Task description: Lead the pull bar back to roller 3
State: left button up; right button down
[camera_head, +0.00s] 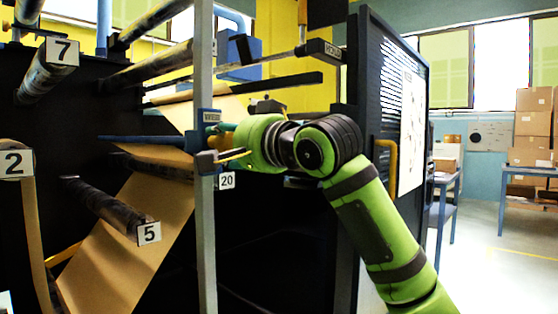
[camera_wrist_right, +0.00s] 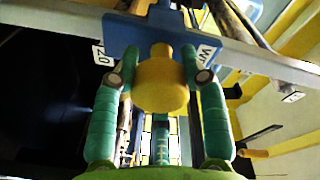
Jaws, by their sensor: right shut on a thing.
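My right gripper (camera_head: 220,136) is at the grey upright post of the machine, just above the 20 tag. In the wrist view my right gripper (camera_wrist_right: 160,75) has its two teal fingers closed around a yellow knob (camera_wrist_right: 160,85) on a blue piece (camera_wrist_right: 150,35). This looks like the end of the pull bar. In the head view a thin blue bar (camera_head: 140,139) runs left from the post, with brown kraft paper (camera_head: 130,240) near it, sloping down. I cannot tell whether the paper is joined to the bar. No tag 3 shows. My left gripper is not in view.
Roller 5 (camera_head: 105,207) and roller 7 (camera_head: 45,72) stick out of the machine. A 2 tag (camera_head: 13,163) is at the left edge. The grey post (camera_head: 205,250) stands beside my right gripper. A dark panel (camera_head: 388,100) stands behind my right arm.

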pick_arm(q)
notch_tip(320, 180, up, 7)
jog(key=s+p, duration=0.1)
jog(key=p, duration=0.7)
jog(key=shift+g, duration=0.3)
pick_arm(e)
jog(key=w+d+f, duration=0.4)
jog(key=w+d, duration=0.6)
jog(key=shift+f, duration=0.3)
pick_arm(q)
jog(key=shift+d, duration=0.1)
pick_arm(e)
jog(key=shift+w+d+f, duration=0.25)
jog(key=shift+d+f, duration=0.05)
jog(key=shift+f, duration=0.55)
jog(key=shift+w+d+f, duration=0.3)
jog(key=shift+f, duration=0.5)
jog(key=shift+w+d+f, duration=0.25)
jog(key=shift+d+f, duration=0.05)
jog(key=shift+f, duration=0.55)
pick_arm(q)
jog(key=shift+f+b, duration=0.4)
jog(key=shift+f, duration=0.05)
pick_arm(e)
jog(key=f, duration=0.2)
jog(key=s+a+f, duration=0.1)
jog(key=shift+f, duration=0.2)
